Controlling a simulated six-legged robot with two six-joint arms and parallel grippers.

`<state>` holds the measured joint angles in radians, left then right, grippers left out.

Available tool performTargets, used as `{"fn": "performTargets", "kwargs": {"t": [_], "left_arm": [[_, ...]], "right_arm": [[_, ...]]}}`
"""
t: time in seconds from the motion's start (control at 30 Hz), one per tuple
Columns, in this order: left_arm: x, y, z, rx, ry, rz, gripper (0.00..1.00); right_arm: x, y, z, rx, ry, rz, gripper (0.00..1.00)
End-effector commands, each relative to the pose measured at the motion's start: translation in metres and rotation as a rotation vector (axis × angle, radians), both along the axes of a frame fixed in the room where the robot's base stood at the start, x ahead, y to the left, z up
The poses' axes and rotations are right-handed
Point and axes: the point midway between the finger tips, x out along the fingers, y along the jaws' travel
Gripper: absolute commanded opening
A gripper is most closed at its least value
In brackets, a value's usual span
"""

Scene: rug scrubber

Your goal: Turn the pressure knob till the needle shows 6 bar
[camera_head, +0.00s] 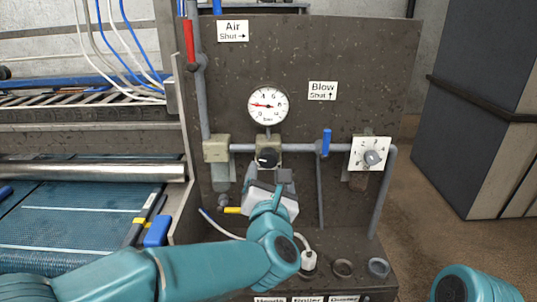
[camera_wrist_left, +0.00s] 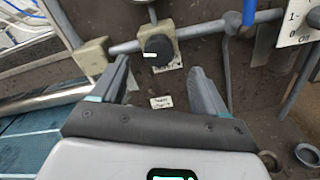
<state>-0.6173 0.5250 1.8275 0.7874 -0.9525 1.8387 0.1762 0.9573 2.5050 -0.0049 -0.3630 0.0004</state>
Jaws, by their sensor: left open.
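The round white pressure gauge (camera_head: 268,105) is on the brown panel. Its red needle points left and almost level, on the low side of the scale, short of the 6; the exact reading is too small to tell. Below it the black pressure knob (camera_head: 267,157) sits on a beige block, its white mark pointing left. The knob also shows in the left wrist view (camera_wrist_left: 158,47). My left gripper (camera_head: 268,180) is open, just below and in front of the knob. In the left wrist view its fingers (camera_wrist_left: 164,76) are spread either side below the knob, not touching it.
A blue valve handle (camera_head: 326,141) under the Blow sign and a white-plated selector dial (camera_head: 372,157) are right of the knob. A red handle (camera_head: 190,45) is at upper left. Grey pipes cross the panel. A shelf with holes (camera_head: 342,268) juts out below.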

Motion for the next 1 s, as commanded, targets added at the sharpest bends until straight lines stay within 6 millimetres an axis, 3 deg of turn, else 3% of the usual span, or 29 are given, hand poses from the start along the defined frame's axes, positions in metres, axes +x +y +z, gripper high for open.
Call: {"fn": "performTargets", "kwargs": {"t": [0.1, 0.3, 0.47, 0.73, 0.77, 0.9, 1.0], "left_arm": [[0.029, 0.002, 0.003, 0.001, 0.002, 0.003, 0.74], [0.063, 0.003, 0.002, 0.000, 0.001, 0.002, 0.74], [0.073, 0.002, 0.001, 0.000, 0.000, 0.001, 0.74], [0.075, 0.002, 0.000, 0.000, 0.000, 0.000, 0.74], [0.075, 0.002, 0.000, 0.000, 0.000, 0.000, 0.67], [0.074, 0.002, 0.000, 0.000, 0.000, 0.000, 0.22], [0.074, 0.002, 0.000, 0.000, 0.000, 0.000, 0.19]], "right_arm": [[0.000, 0.000, 0.013, 0.000, 0.000, 0.000, 0.43], [0.000, 0.000, 0.022, 0.000, 0.000, 0.000, 0.43], [0.000, 0.000, 0.025, 0.000, 0.000, 0.000, 0.43], [0.000, 0.000, 0.024, 0.000, 0.000, 0.000, 0.43], [0.000, 0.000, 0.024, 0.000, 0.000, 0.000, 0.43], [0.000, 0.000, 0.024, 0.000, 0.000, 0.000, 0.43], [0.000, 0.000, 0.024, 0.000, 0.000, 0.000, 0.43]]}}
